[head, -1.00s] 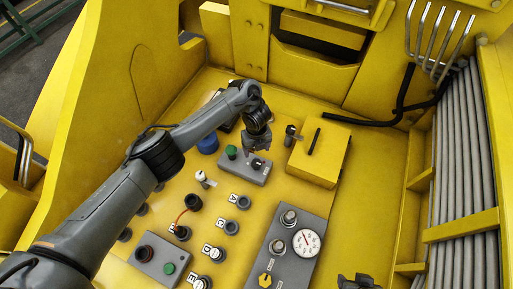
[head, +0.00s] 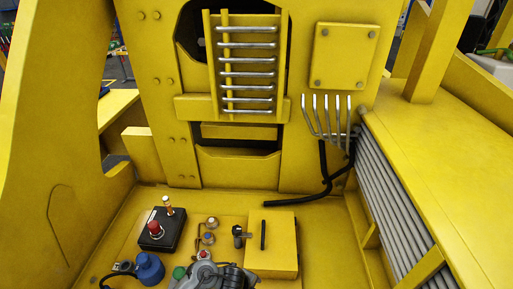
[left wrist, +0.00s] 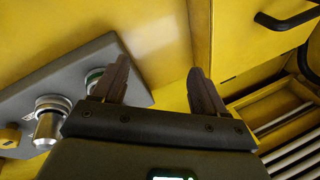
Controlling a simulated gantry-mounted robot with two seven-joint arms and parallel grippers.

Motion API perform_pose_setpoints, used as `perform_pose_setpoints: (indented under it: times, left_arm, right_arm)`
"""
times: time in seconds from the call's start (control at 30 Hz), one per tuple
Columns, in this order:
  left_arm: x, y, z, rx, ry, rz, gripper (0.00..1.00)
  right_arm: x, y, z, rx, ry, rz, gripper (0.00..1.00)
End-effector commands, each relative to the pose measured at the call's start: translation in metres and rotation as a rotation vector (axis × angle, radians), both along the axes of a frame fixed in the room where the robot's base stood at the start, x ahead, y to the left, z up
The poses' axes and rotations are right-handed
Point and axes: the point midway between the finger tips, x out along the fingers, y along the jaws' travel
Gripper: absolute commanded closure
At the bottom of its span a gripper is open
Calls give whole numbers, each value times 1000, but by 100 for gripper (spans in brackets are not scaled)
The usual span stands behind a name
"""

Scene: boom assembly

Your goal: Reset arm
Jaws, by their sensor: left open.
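My left gripper (left wrist: 160,80) is open in the left wrist view, with nothing between its two fingers. It is over the yellow deck, beside a grey control panel (left wrist: 75,65) with silver knobs (left wrist: 47,122) and a yellow knob (left wrist: 10,138). In the head view a grey part of my left arm (head: 215,276) shows at the bottom edge, in front of the controls; its fingers cannot be made out there. My right gripper is not in view.
A yellow box (head: 272,262) with a black handle stands right of the arm. A black box with a red button (head: 160,232) and a blue cap (head: 149,267) are to its left. Grey pipes (head: 395,185) run along the right. A tall yellow wall (head: 160,120) stands behind.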

Motion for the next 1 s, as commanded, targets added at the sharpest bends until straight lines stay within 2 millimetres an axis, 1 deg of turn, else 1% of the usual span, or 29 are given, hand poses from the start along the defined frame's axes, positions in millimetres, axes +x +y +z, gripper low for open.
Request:
perform_pose_setpoints:
  times: [0.03, 0.1, 0.17, 0.27, 0.37, 0.47, 0.5, 0.57, 0.6, 0.73, 0.8, 0.9, 1.0]
  left_arm:
    - [-16, -13, 1, -55, -6, 79, 27]
    - [-30, -21, 8, -120, -16, 212, 27]
    - [-40, -22, 16, -168, -19, 324, 27]
    - [-57, -14, 28, -232, -9, 512, 27]
    - [-78, 7, 40, -289, 15, 729, 27]
    - [-106, 42, 55, -333, 53, 985, 27]
    - [-118, 58, 61, -347, 71, 1088, 27]
    - [-138, 83, 69, -362, 97, 1236, 27]
    - [-152, 99, 74, -366, 114, 1329, 27]
    - [-194, 144, 91, -374, 160, 1585, 27]
    - [-213, 162, 100, -374, 179, 1688, 27]
    - [-233, 180, 109, -374, 198, 1796, 27]
    - [-245, 190, 115, -372, 208, 1857, 27]
  right_arm:
    - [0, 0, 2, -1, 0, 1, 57]
    - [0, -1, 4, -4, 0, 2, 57]
    - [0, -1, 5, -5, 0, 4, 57]
    - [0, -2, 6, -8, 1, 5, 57]
    - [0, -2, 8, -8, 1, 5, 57]
    - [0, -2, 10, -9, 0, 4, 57]
    - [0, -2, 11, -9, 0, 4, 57]
    - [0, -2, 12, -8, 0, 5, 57]
    - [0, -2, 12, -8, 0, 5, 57]
    - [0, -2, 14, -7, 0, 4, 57]
    - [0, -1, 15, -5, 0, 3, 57]
    - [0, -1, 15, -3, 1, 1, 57]
    - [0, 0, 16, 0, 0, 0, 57]
